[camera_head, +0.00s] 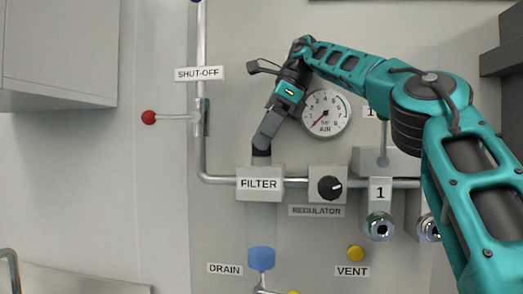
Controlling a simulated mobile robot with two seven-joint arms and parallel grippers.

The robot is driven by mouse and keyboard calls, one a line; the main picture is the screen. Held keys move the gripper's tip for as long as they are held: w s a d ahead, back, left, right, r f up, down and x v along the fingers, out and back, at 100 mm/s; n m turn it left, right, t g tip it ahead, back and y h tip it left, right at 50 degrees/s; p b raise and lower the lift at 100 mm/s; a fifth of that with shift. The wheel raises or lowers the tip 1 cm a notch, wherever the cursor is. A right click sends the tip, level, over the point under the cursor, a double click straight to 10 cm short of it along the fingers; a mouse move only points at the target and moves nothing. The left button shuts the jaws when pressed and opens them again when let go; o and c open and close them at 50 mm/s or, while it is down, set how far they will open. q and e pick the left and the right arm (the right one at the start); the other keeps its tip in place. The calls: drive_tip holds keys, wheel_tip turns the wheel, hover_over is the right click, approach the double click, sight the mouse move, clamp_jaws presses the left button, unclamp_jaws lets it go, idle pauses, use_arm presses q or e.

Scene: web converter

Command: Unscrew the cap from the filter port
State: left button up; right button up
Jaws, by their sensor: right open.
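The filter block (260,171), with a white FILTER label, sits on the horizontal pipe of the wall panel. A short dark round piece (261,157) stands on its top; I cannot tell whether it is the cap or the port itself. My right gripper (263,145) points down from above, with its fingers open at this piece. The fingers overlap in the view, so the gap between them and any contact are hidden. My left gripper is out of view.
A pressure gauge (326,114) is close right of my right gripper. A regulator knob (330,187) is right of the filter. A red-tipped shut-off lever (149,117) is at left. Below are a blue drain part (261,256) and a yellow vent knob (355,253).

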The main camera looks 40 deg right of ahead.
drive_tip(key=shift+w+d+f+m+t+h+b, duration=0.15)
drive_tip(key=shift+f+m+b, duration=0.1)
drive_tip(key=shift+m, duration=0.25)
drive_tip(key=shift+w+d+f+m+t+h+b, duration=0.15)
drive_tip(key=shift+f+m+b, duration=0.1)
drive_tip(key=shift+m, duration=0.25)
drive_tip(key=shift+s+d+m, duration=0.1)
drive_tip(key=shift+m, duration=0.2)
drive_tip(key=shift+s+r, duration=0.1)
drive_tip(key=shift+r, duration=0.1)
